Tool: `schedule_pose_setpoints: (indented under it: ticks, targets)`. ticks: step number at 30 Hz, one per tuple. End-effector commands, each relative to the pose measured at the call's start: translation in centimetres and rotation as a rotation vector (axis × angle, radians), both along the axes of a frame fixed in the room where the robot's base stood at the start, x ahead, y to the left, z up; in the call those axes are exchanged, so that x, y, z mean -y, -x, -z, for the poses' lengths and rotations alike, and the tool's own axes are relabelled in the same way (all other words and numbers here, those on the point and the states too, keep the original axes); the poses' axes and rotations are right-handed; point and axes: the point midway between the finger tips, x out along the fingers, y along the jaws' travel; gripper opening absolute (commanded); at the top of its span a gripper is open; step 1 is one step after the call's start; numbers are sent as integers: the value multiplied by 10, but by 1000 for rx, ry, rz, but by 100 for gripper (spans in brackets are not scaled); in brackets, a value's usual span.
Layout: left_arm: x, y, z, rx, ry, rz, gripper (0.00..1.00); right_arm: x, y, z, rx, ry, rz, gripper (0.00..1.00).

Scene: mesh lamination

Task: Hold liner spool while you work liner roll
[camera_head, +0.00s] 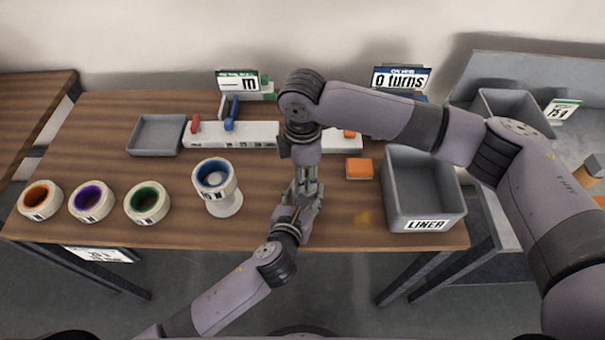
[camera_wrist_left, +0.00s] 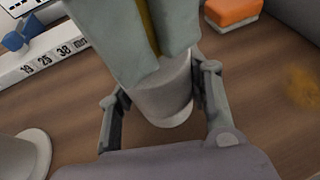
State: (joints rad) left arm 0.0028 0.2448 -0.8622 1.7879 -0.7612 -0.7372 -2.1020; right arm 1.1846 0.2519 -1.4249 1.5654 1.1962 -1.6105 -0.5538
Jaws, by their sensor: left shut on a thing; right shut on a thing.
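The liner spool (camera_wrist_left: 165,100), a pale upright cylinder, stands between my left gripper's (camera_wrist_left: 165,105) two fingers in the left wrist view. My left gripper (camera_head: 295,205) is shut on it from the front in the head view, where the spool is mostly hidden by the grippers. My right gripper (camera_head: 305,185) comes down from above, directly over the spool. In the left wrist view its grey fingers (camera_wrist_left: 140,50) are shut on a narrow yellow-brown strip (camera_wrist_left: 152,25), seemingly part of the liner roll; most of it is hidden.
A blue roll (camera_head: 212,173) sits on a white stand to the left, with orange (camera_head: 40,201), purple (camera_head: 91,202) and green rolls (camera_head: 147,203) beyond. An orange block (camera_head: 359,169) and the grey LINER bin (camera_head: 425,209) are right. A "0 turns" sign (camera_head: 401,79) stands behind.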

Motion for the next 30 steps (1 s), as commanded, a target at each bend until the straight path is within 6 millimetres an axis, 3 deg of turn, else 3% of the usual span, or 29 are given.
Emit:
schedule_pose_setpoints:
  ticks: [23,30]
  targets:
    - [0,0,1,-2,-1,0,0,0,0,-24,1,0,0,0]
    - [0,0,1,-2,-1,0,0,0,0,-40,2,-1,0,0]
